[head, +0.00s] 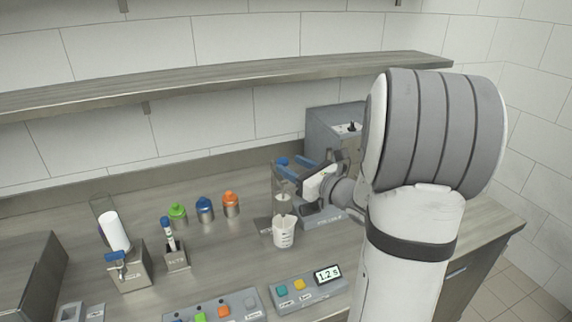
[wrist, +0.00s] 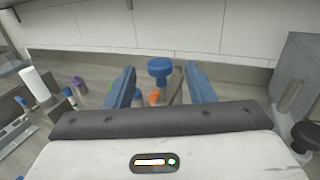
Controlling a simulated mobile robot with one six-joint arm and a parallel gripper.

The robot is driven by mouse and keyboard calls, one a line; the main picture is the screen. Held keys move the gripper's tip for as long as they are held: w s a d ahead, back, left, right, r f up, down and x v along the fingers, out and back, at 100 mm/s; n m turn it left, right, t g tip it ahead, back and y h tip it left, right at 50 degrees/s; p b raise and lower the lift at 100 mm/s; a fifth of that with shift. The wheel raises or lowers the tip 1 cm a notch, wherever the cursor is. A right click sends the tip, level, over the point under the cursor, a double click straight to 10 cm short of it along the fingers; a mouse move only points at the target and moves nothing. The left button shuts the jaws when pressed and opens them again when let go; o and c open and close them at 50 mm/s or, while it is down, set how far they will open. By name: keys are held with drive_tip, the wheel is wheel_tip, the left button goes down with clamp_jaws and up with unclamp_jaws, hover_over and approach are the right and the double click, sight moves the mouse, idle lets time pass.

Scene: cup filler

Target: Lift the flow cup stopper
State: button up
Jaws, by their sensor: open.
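The flow cup stopper shows as a blue round knob (head: 281,161) above a clear upright holder in the head view. In the wrist view the blue knob (wrist: 159,66) stands upright between my two blue fingers, with a gap on each side. My gripper (head: 291,170) is open and level with the knob, reaching in from the right. It also shows in the wrist view (wrist: 162,78). The lower part of the stopper and the flow cup are partly hidden. A white cup (head: 284,236) with markings stands on the counter below.
A grey box unit (head: 330,125) stands behind my gripper. Green (head: 177,212), blue (head: 205,209) and orange-topped jars (head: 231,203) stand to the left. A timer panel (head: 310,288) is in front, and a shelf (head: 220,83) runs above.

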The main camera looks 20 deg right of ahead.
drive_tip(key=v, duration=0.3)
drive_tip(key=shift+s+d, duration=0.1)
drive_tip(key=shift+s, duration=0.15)
drive_tip(key=s+a+f+n+g+y, duration=0.2)
drive_tip(key=s+a+n+g, duration=0.35)
drive_tip(key=a+n, duration=0.3)
drive_tip(key=s+a+f+n+g+y, duration=0.1)
drive_tip(key=s+a+f+n+g, duration=0.1)
drive_tip(key=s+a+n+g, duration=0.55)
drive_tip(key=s+d+f+n+h, duration=0.2)
drive_tip(key=s+n+h, duration=0.5)
drive_tip(key=n, duration=0.8)
drive_tip(key=h, duration=0.2)
drive_tip(key=shift+s+d+n+g+h, duration=0.3)
drive_tip(key=shift+s+h, duration=0.1)
